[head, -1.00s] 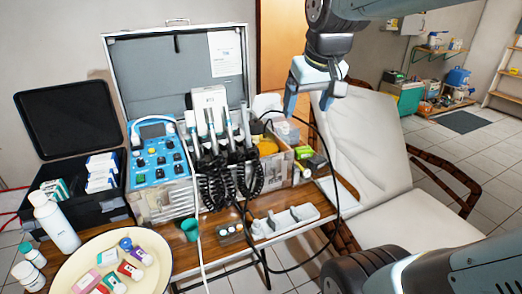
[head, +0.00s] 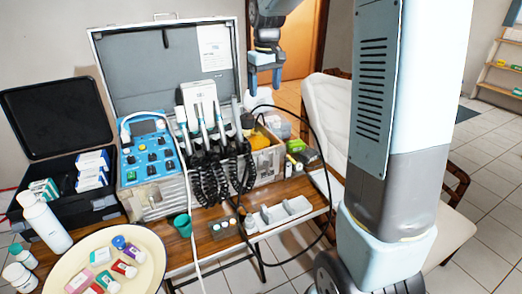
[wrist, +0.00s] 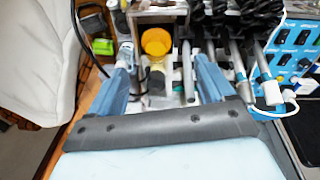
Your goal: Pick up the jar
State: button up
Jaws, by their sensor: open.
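A squat orange-yellow jar (head: 259,141) is in the right-hand compartment of the open metal case (head: 272,166). In the wrist view the jar (wrist: 155,42) shows as a round orange shape between my fingers, farther off than them. My gripper (head: 265,88) is open and empty, pointing down above the right end of the case. In the head view it is above the jar and clear of it. In the wrist view both blue fingers of my gripper (wrist: 158,62) are spread apart. The jar's lower part is hidden by the case and nearby things.
A black cable (head: 318,160) loops beside the compartment. Dental handpieces (head: 215,130) stand left of the jar. A green box (head: 305,155) lies to the right. A white padded chair (head: 330,100) stands behind. A round tray (head: 60,270) holds several small bottles.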

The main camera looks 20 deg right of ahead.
jog(key=n+g, duration=0.1)
send_over(258, 131)
jog(key=s, duration=0.3)
notch_tip(258, 131, down, 8)
jog(key=f, duration=1.4)
jog(key=shift+w+a, duration=0.25)
jog(key=shift+w, duration=0.05)
jog(key=shift+c, duration=0.2)
jog(key=shift+s+f, duration=0.1)
grip_shut()
